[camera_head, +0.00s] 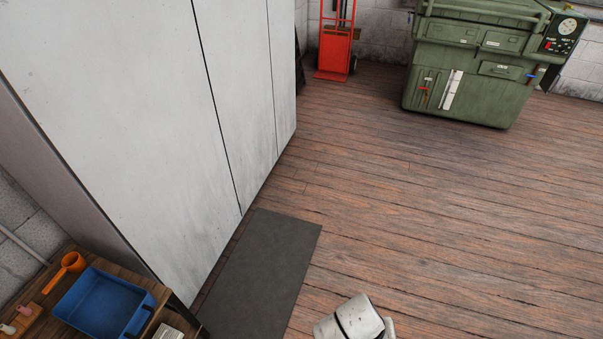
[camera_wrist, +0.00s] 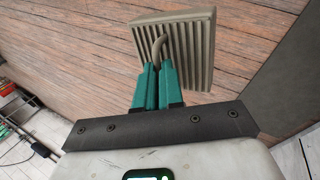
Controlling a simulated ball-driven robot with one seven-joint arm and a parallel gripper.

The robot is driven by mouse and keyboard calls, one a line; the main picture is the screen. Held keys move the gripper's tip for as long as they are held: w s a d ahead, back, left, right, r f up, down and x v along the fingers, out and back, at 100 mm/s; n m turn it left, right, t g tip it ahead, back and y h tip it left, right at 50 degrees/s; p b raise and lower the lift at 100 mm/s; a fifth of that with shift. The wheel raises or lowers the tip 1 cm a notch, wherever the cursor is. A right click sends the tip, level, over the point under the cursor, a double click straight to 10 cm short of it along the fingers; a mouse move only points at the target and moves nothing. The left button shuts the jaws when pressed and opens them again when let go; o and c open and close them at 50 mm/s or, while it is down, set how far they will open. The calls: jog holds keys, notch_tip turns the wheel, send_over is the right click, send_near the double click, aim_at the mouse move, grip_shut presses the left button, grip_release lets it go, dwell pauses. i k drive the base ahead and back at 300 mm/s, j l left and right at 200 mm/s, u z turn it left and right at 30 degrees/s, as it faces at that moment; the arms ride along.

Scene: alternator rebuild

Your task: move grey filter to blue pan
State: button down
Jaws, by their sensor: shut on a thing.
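The grey filter (camera_wrist: 187,45), a ribbed square block with a curved handle, is in the wrist view at the top. My gripper (camera_wrist: 157,68) is shut on the filter at its curved handle and holds it above the wooden floor. The blue pan (camera_head: 104,303) sits on a wooden table at the lower left of the head view, and no contents show in it. In the head view only a white part of my arm shows at the bottom; the gripper and filter are out of that view.
A tall white cabinet (camera_head: 140,110) stands behind the table. A dark mat (camera_head: 262,262) lies on the floor. A green machine (camera_head: 475,75) and red hand truck (camera_head: 336,48) stand farther back. The middle floor is clear.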

aim_at(119, 315)
jog(key=i+l+u, duration=0.15)
jog(key=u, duration=0.25)
jog(key=i+l+u, duration=0.5)
jog(key=u, duration=0.25)
jog(key=i+l+u, duration=0.1)
jog(key=l+u, duration=0.3)
jog(key=i+l+u, duration=0.15)
jog(key=l, duration=0.2)
jog(key=l+u, duration=0.1)
jog(key=l, duration=0.2)
